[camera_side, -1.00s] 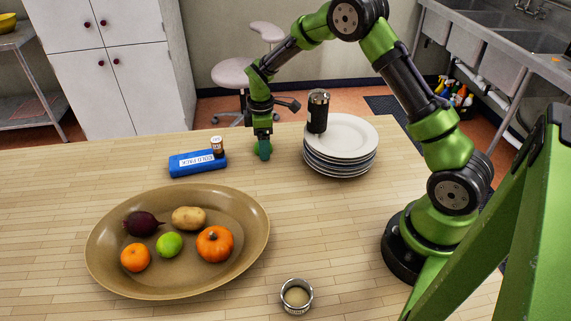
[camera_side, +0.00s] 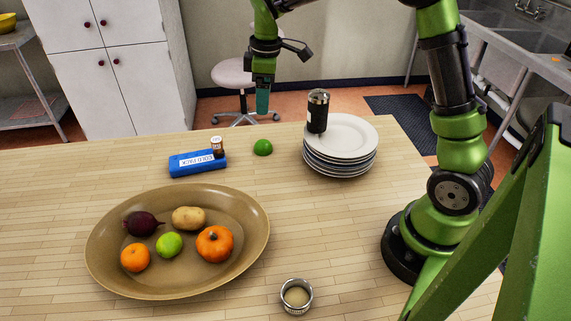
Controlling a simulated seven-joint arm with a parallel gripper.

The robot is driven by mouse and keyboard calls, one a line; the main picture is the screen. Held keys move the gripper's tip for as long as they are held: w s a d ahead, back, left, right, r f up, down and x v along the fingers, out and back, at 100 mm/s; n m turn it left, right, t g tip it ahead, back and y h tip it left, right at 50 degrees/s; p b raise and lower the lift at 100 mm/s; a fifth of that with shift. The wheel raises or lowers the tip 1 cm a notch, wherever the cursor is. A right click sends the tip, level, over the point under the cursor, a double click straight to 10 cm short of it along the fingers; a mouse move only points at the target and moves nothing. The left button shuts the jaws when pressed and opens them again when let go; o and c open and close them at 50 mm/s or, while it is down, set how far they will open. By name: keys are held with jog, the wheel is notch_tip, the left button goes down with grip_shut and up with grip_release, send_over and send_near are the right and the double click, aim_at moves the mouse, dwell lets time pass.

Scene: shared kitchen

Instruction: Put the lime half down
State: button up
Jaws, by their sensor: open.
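The lime half (camera_side: 263,147) is a small green dome resting on the wooden table, between the blue cold pack and the stack of plates. Nothing touches it. My gripper (camera_side: 262,108) is open and empty, raised well above the lime half with its teal fingertips pointing down.
A blue cold pack (camera_side: 187,164) with a small brown bottle (camera_side: 217,146) stands left of the lime half. A brown platter (camera_side: 101,272) holds several fruits and vegetables. A small metal cup (camera_side: 296,296) stands at the front.

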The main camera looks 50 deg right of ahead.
jog(key=s+a+r+m+t, duration=0.2)
jog(key=s+m, duration=0.1)
jog(key=s, duration=0.4)
jog(key=s+a+r+m+t+y, duration=0.1)
jog(key=s+a+r+m+t, duration=0.1)
jog(key=s, duration=0.5)
jog(key=s+a+r+m+t, duration=0.2)
jog(key=s+a+r+m, duration=0.1)
jog(key=s+m, duration=0.3)
jog(key=shift+s+a+r+y, duration=0.35)
jog(key=shift+s+y, duration=0.05)
jog(key=shift+s, duration=0.4)
